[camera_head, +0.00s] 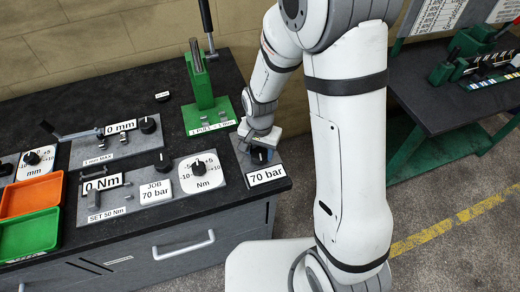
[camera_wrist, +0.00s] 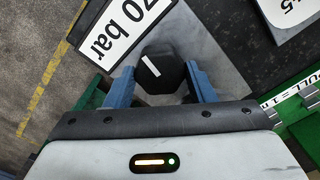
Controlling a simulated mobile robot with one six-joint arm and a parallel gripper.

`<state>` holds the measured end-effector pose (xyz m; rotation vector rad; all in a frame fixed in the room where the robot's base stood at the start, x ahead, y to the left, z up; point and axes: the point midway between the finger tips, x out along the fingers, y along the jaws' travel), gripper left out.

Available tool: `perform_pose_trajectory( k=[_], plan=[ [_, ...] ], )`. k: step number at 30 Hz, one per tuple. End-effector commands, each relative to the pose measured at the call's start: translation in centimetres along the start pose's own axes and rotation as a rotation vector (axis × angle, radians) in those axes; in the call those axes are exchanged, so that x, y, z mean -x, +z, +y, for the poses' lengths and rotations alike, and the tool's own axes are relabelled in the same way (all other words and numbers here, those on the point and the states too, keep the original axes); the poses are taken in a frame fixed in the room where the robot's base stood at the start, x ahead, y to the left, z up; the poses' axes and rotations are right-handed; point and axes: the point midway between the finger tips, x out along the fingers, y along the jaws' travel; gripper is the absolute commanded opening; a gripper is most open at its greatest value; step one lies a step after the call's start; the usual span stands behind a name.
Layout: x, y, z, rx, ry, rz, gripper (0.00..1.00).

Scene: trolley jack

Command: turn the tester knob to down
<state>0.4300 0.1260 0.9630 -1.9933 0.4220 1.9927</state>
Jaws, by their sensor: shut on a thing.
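The tester knob is black with a white pointer line and sits on a grey block at the right front of the bench, in the head view (camera_head: 260,156). It fills the middle of the wrist view (camera_wrist: 160,74), where its white line points up and to the left. A "70 bar" label (camera_head: 266,175) is beside the knob, and it also shows in the wrist view (camera_wrist: 122,27). My gripper (camera_head: 262,141) comes down from above. Its blue fingers (camera_wrist: 162,82) are on both sides of the knob, shut on it.
A green press stand (camera_head: 206,90) stands close behind and left of my gripper. Left of it are panels with other black knobs (camera_head: 148,125) and a "JOB 70 bar" card (camera_head: 156,191). Orange (camera_head: 32,197) and green (camera_head: 28,235) trays lie far left. A second bench (camera_head: 440,110) stands right.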

Motion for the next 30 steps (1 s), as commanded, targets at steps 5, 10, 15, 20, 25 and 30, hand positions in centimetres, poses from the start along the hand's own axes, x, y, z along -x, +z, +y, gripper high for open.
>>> perform_pose_trajectory(
  k=[5,10,15,20,25,30],
  plan=[
    [-0.06,0.01,-0.14,0.030,-0.001,0.001,0.27],
    [-0.13,0.00,-0.16,0.110,-0.002,0.002,0.27],
    [-0.22,-0.02,-0.16,0.241,-0.002,0.002,0.27],
    [-0.23,-0.03,-0.15,0.391,-0.002,0.003,0.27],
    [-0.19,-0.03,-0.13,0.553,-0.002,0.003,0.27],
    [-0.20,-0.02,-0.10,0.714,-0.001,0.002,0.27]
  ],
)
